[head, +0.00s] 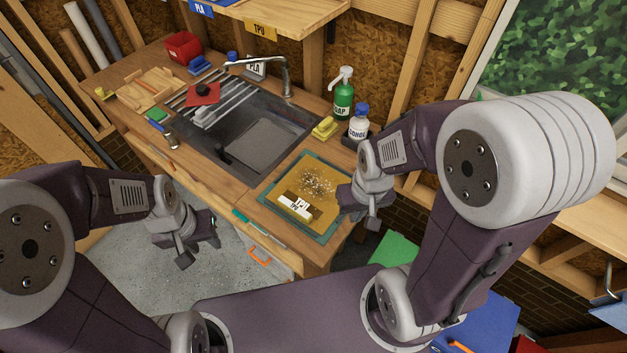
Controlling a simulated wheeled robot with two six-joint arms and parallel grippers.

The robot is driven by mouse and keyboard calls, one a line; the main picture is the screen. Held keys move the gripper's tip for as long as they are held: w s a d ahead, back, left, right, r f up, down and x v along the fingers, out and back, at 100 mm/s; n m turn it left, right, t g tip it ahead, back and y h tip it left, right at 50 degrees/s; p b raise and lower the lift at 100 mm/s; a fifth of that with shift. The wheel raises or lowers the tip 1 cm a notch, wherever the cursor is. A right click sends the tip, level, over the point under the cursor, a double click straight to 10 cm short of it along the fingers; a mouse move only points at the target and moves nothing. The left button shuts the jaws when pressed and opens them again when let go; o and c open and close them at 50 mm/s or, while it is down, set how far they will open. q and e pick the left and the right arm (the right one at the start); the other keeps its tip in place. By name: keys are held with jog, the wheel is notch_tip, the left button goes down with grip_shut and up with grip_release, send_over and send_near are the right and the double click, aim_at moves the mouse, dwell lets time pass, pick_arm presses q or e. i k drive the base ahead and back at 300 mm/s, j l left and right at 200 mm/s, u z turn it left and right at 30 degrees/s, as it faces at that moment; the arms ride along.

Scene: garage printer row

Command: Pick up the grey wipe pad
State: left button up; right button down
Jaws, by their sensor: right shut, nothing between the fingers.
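I cannot pick out the grey wipe pad with certainty. A dark grey block (349,142) shows beside the base of the white alcohol bottle (358,126), partly hidden by my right arm; I cannot tell if it is the pad. My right gripper (352,212) is shut and empty at the right edge of the yellow plate (318,172), which lies on a green mat (268,202). My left gripper (199,252) is open and empty, in front of the bench above the floor.
The sink (222,152) with its tap (287,75) is left of the mat. A green soap bottle (343,100) and a yellow sponge (324,128) stand behind it. A scraper (296,204) and crumbs lie on the plate. A red bin (184,46) is at the far left.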

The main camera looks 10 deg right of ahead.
aim_at(204, 116)
jog(key=i+j+z, duration=0.15)
jog(key=j+z, duration=0.2)
jog(key=j, duration=0.3)
jog(key=i+j+z, duration=0.1)
jog(key=j+z, duration=0.25)
jog(key=j, duration=0.3)
